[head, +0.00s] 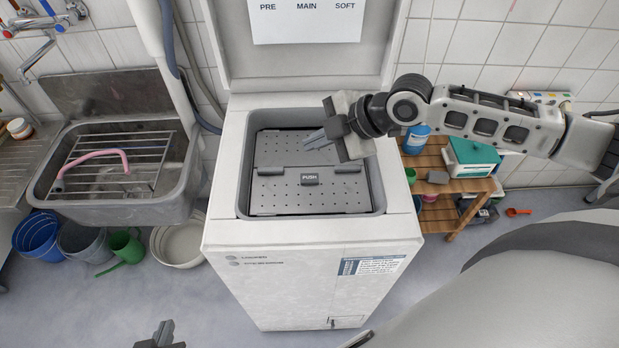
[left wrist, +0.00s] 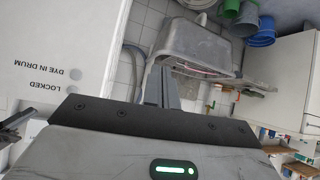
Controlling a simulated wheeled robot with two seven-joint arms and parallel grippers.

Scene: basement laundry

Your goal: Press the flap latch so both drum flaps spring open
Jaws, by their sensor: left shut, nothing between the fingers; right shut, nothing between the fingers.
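The top-loading washer (head: 310,265) stands with its lid (head: 305,60) raised. Inside its opening, two grey perforated drum flaps (head: 330,197) lie closed and flat. The flap latch (head: 311,180), a small dark plate marked PUSH, sits at the middle of the front flap's back edge. My right gripper (head: 308,141) reaches in from the right, shut and empty, over the back flap and behind the latch, apparently apart from it. My left gripper (head: 163,334) is shut and empty at the bottom edge, front left of the washer. Its fingers show in the left wrist view (left wrist: 161,86).
A metal sink (head: 120,165) with a rack and pink hose stands left, with buckets (head: 83,240) beneath. A wooden shelf (head: 430,160) with boxes and bottles stands right. The washer's front panel (left wrist: 60,50), labelled LOCKED and DYE IN DRUM, shows in the left wrist view.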

